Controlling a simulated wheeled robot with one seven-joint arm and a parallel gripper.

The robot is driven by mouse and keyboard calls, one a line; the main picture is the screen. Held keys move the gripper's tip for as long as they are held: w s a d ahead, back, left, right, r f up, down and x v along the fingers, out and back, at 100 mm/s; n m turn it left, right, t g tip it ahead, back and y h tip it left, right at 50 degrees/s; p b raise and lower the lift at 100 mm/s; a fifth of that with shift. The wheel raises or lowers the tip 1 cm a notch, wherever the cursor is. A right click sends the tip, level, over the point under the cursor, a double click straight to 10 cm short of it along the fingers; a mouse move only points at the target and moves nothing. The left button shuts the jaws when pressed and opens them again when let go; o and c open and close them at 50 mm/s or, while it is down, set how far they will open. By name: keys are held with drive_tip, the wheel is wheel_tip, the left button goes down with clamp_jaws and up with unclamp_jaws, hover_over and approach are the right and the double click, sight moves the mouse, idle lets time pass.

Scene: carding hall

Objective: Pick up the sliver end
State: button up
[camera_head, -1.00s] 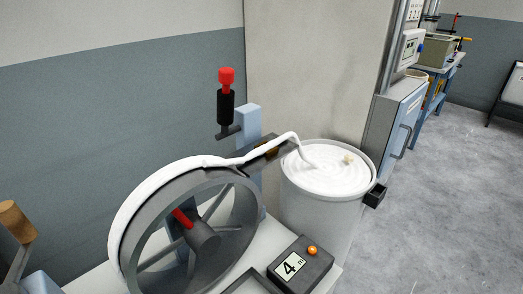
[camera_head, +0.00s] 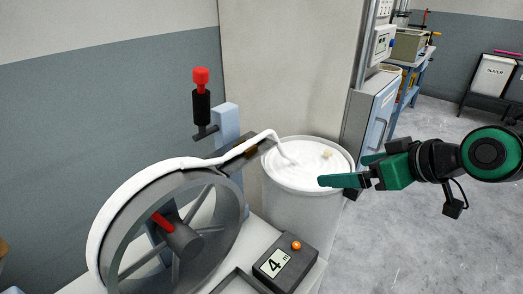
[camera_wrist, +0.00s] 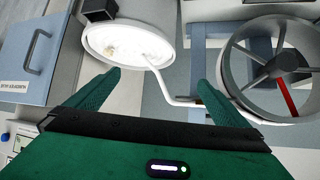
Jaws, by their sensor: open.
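White sliver (camera_head: 180,164) runs from the can over a dark guide arm onto the rim of a spoked wheel (camera_head: 135,240). More sliver lies coiled (camera_head: 300,172) in the round white can (camera_head: 300,215). A small beige piece (camera_head: 327,154) sits on the coils near the far right; I cannot tell whether it is the sliver end. My green gripper (camera_head: 342,170) is open and empty at the can's right side. In the wrist view, the can (camera_wrist: 85,40) is ahead between and beyond my fingertips (camera_wrist: 160,78); the sliver strand (camera_wrist: 163,85) crosses there.
A pillar (camera_head: 290,70) and a blue-grey cabinet (camera_head: 375,120) stand behind the can.

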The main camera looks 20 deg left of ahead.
drive_tip(key=s+a+r+n+g+y, duration=0.1)
drive_tip(key=s+a+r+n+y, duration=0.15)
drive_tip(key=a, duration=0.45)
drive_tip(key=s+a+r+n+g+y, duration=0.1)
drive_tip(key=s+a+r+y, duration=0.1)
drive_tip(key=s+a, duration=0.3)
approach(243, 148)
drive_tip(key=a+f, duration=0.1)
drive_tip(key=a, duration=0.2)
drive_tip(key=shift+w+x, duration=0.15)
drive_tip(key=shift+x, duration=1.25)
drive_tip(key=shift+w+x, duration=0.15)
drive_tip(key=shift+x, duration=1.3)
drive_tip(key=shift+d, duration=0.15)
drive_tip(key=c, duration=0.7)
